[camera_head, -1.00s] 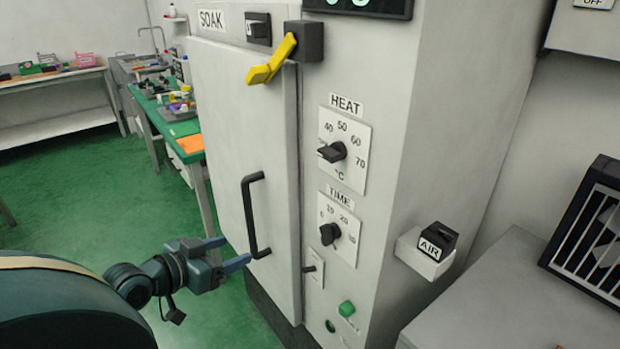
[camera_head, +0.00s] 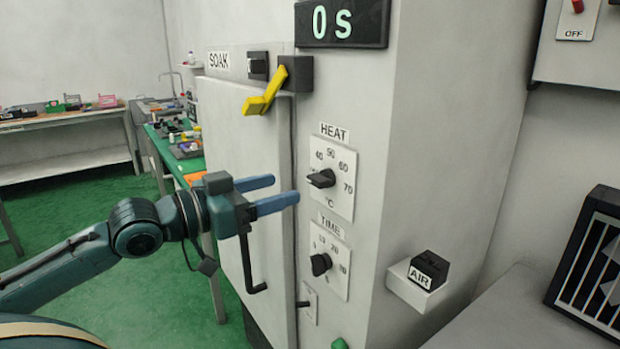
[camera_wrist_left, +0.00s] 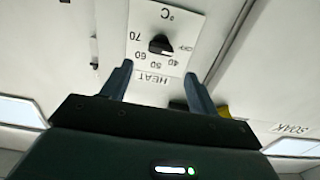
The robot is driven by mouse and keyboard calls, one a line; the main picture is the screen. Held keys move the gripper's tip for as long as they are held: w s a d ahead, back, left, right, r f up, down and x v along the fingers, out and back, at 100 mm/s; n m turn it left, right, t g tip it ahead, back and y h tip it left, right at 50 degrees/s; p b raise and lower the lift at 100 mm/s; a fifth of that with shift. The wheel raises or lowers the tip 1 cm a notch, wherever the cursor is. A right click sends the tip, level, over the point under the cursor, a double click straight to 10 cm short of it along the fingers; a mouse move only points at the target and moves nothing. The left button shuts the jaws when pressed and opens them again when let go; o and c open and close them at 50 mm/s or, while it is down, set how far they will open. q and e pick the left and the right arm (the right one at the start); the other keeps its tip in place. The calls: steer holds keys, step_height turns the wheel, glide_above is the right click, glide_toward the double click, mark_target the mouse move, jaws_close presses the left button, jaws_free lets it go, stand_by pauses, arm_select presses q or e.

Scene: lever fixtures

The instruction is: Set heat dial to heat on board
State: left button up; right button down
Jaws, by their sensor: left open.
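The heat dial (camera_head: 321,179) is a black knob on a white plate marked 40, 50, 60, 70 and °C, under a HEAT label (camera_head: 334,132), on the front of the grey cabinet. Its pointer end faces left, towards the low end of the scale. The dial also shows in the left wrist view (camera_wrist_left: 160,44), upside down, beyond the fingers and between them. My left gripper (camera_head: 268,194) is open and empty, left of the dial and slightly lower, apart from it. In the left wrist view its fingertips (camera_wrist_left: 157,70) point at the plate. My right gripper is not in view.
The time dial (camera_head: 321,264) is just below. The black door handle (camera_head: 247,265) is behind and below my left gripper. A yellow lever (camera_head: 265,92) sticks out above. An AIR switch box (camera_head: 424,272) is on the cabinet's right side.

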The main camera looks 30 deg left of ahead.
mark_target(312, 180)
arm_select(q)
steer(key=shift+x, duration=3.4)
steer(key=shift+w+d, duration=0.2)
steer(key=shift+w, duration=0.2)
steer(key=c, duration=1)
